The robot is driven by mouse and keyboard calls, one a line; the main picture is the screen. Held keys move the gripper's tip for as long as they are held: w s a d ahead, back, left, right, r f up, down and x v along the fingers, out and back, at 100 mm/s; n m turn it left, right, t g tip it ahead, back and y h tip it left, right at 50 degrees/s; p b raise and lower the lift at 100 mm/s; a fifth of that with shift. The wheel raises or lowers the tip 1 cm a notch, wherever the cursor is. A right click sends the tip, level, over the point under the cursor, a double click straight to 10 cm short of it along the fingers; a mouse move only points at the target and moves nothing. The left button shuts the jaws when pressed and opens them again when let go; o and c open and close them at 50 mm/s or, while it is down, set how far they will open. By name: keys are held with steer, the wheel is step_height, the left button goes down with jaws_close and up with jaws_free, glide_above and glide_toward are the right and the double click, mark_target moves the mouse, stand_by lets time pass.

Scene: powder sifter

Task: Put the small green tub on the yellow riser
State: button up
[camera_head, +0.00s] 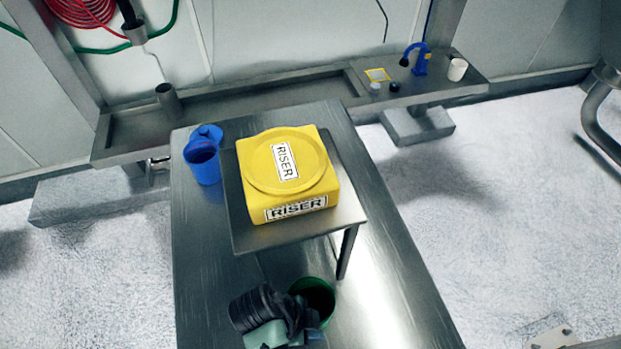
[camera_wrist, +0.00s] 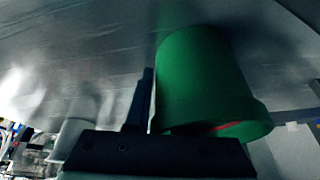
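The small green tub (camera_head: 328,318) is at the bottom middle of the head view, in front of the raised stand, with its dark opening facing up. My gripper (camera_head: 298,312) is at its left side, overlapping its rim. In the wrist view the green tub (camera_wrist: 200,75) fills the right middle, and one dark finger of my gripper (camera_wrist: 148,98) runs along its left wall. The other finger is hidden, so its grip does not show. The yellow riser (camera_head: 325,184), labelled RISER, stands on the raised metal stand (camera_head: 245,236), its round top clear except for a label.
A blue container (camera_head: 204,165) stands on the steel table (camera_head: 385,285), left of the stand. A long bench (camera_head: 260,103) behind holds a grey cylinder (camera_head: 168,101), a blue device (camera_head: 421,60) and a white cup (camera_head: 457,69). The table right of the stand is clear.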

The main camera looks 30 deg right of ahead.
jaws_close()
